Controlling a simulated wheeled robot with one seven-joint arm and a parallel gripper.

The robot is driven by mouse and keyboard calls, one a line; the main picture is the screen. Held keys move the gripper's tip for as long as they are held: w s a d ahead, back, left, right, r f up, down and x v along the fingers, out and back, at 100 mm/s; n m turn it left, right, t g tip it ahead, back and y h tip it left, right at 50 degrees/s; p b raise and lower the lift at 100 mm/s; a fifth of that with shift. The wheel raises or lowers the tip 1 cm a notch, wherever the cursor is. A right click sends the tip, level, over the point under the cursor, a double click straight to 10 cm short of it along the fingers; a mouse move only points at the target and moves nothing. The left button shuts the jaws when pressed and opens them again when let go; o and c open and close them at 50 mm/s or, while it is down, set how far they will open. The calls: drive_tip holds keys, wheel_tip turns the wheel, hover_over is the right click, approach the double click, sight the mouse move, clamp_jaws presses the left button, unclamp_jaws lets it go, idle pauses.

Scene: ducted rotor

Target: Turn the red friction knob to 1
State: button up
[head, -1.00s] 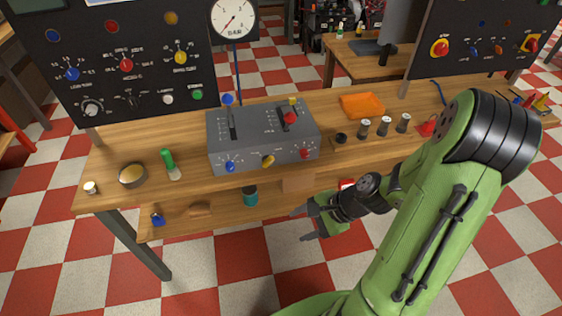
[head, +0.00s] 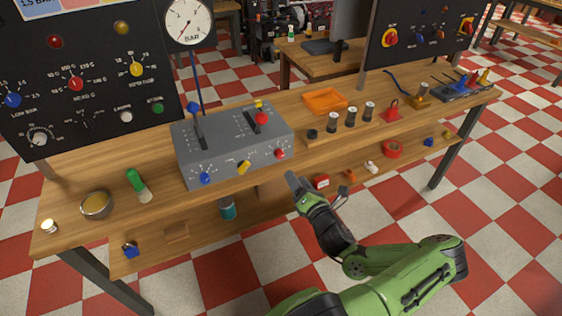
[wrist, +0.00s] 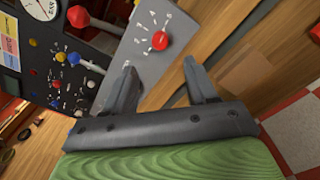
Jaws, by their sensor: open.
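The red friction knob (head: 280,153) is on the front face of the grey control box (head: 232,165), at its right end. In the wrist view the red knob (wrist: 160,40) sits beyond my fingertips, with scale marks beside it; its exact setting cannot be read. My gripper (head: 318,190) is open and empty in front of the bench, below and right of the knob and apart from it. In the wrist view the two fingers of my gripper (wrist: 160,66) stand wide apart.
A red-topped lever (head: 261,119) and a blue-topped lever (head: 194,108) rise from the box. Several dark cylinders stand right of it. A lower shelf holds small objects.

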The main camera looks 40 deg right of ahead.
sight(281, 156)
drive_tip(key=b+x, duration=0.1)
drive_tip(key=x, duration=0.9)
drive_tip(key=c, duration=1.1)
drive_tip(key=shift+o, duration=0.2)
